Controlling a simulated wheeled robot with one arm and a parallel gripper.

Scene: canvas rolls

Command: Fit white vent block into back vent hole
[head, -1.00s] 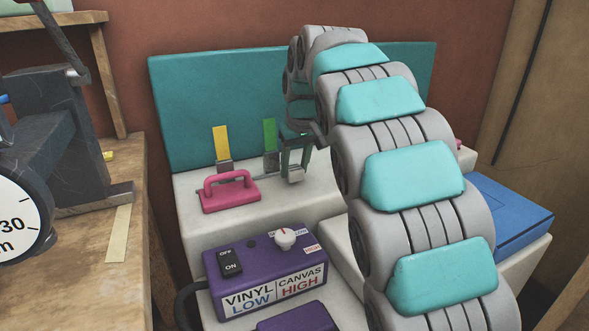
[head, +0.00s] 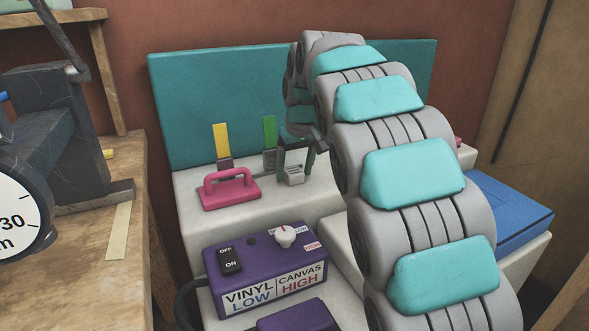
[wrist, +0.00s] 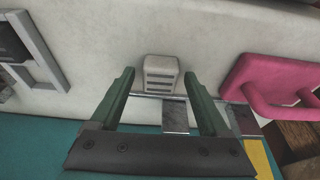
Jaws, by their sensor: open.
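The white vent block (wrist: 161,74), with dark slots on its face, stands on the pale bench top. It also shows in the head view (head: 294,177). My gripper (wrist: 159,75) is open, its two green fingers spread on either side of the block with gaps, the tips about level with it. I cannot tell how far down the fingers reach around it. In the head view my gripper (head: 295,165) is just above and around the block. No vent hole can be made out for certain.
A pink handled tool (head: 230,188) stands left of the block. Yellow (head: 221,140) and green (head: 269,132) upright strips are behind. A grey frame (wrist: 38,60) lies at the left of the wrist view. A purple switch box (head: 268,265) is in front. The teal board (head: 215,95) closes the back.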

